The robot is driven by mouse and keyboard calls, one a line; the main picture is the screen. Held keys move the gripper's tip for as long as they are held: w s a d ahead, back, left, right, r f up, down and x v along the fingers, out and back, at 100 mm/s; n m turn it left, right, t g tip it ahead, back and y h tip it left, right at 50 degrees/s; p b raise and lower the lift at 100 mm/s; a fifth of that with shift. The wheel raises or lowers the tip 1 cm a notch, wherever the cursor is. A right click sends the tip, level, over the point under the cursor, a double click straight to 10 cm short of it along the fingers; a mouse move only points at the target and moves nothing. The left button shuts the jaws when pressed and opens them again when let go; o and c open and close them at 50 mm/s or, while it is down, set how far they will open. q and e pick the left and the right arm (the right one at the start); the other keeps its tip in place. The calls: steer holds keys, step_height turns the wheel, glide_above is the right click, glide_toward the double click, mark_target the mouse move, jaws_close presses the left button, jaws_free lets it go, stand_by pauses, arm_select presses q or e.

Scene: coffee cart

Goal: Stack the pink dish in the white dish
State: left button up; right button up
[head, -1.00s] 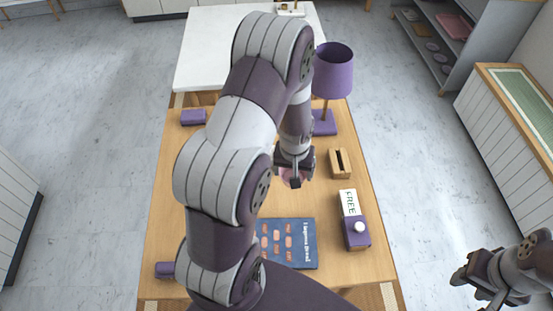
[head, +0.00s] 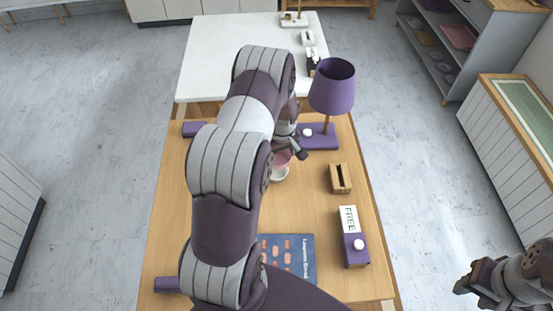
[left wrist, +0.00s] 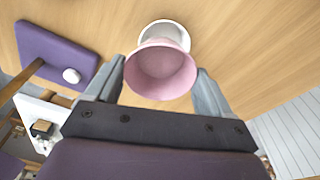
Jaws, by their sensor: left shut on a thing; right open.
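The pink dish (head: 282,157) is between the fingers of my left gripper (head: 290,152), which is shut on it. The pink dish (left wrist: 160,72) also shows in the left wrist view, its open side facing the camera. The white dish (head: 280,174) stands on the wooden table, just below the pink dish in the head view. In the left wrist view the pink dish covers part of the white dish (left wrist: 167,29); I cannot tell whether they touch. My arm hides part of the left gripper. My right gripper (head: 478,291) is open and empty, off the table's right side.
A purple lamp (head: 332,88) stands close behind my left gripper. A wooden slotted block (head: 340,179), a purple box with a FREE sign (head: 354,250) and a blue menu (head: 300,255) are on the table. A white table (head: 225,50) adjoins the far end.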

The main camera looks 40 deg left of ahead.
mark_target(277, 162)
arm_select(q)
steer(key=shift+s+a+f, duration=0.15)
steer(key=shift+a+f, duration=0.1)
steer(key=shift+a, duration=0.15)
step_height(277, 162, down, 4)
steer(key=shift+r+p, duration=0.15)
steer(key=shift+p, duration=0.3)
steer(key=shift+f, duration=0.2)
steer(key=shift+f+b, duration=0.2)
steer(key=shift+b, duration=0.15)
steer(key=shift+f+b, duration=0.35)
steer(key=shift+f, duration=0.05)
steer(key=shift+r, duration=0.1)
